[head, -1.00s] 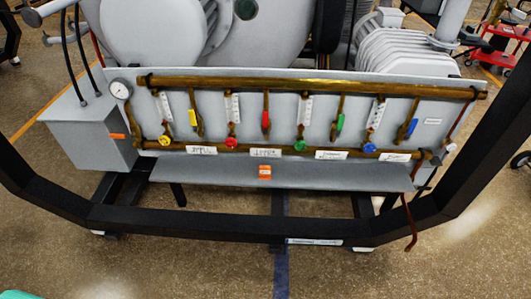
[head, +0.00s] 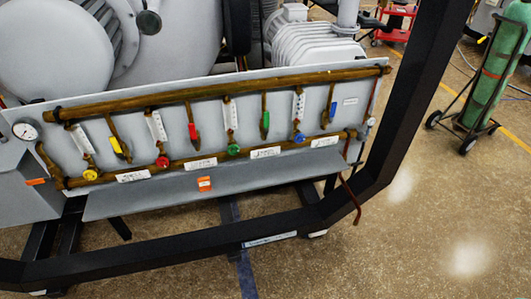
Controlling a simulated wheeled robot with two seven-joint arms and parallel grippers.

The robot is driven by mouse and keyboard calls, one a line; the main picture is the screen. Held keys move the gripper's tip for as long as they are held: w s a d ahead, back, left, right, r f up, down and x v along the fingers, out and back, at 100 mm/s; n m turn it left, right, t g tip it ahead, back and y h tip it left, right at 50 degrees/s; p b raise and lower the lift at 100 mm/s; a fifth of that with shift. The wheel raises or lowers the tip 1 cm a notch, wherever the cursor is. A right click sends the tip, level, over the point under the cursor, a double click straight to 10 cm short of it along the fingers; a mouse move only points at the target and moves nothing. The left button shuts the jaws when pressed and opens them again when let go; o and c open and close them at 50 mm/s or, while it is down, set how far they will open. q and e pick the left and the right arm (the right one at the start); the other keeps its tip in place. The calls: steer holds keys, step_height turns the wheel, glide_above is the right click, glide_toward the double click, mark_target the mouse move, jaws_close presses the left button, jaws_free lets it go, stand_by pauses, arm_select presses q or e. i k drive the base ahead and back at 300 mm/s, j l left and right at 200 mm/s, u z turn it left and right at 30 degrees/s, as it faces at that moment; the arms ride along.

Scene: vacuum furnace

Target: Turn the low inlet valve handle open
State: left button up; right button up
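A grey panel carries an upper brass pipe (head: 215,89) and a lower brass pipe. Lever handles hang between the pipes: yellow (head: 118,147), red (head: 193,131), green (head: 265,121) and blue (head: 332,112). Along the lower pipe are round knobs: yellow (head: 90,175), red (head: 163,161), green (head: 233,150) and blue (head: 299,138). White labels (head: 265,152) sit below, too small to read, so I cannot tell which handle is the low inlet valve. Neither of my grippers is in view.
A black frame (head: 410,115) runs in front of and around the panel. A round gauge (head: 25,130) is at the panel's left end. A grey ledge (head: 150,200) juts below the panel. A green cylinder on a cart (head: 500,75) stands at the right. The floor at the lower right is clear.

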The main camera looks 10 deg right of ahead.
mark_target(29, 183)
steer(key=j+u, duration=0.2)
steer(key=u, duration=0.2)
steer(key=j+u, duration=0.2)
steer(key=u, duration=0.2)
steer(key=j+u, duration=0.2)
steer(key=u, duration=0.2)
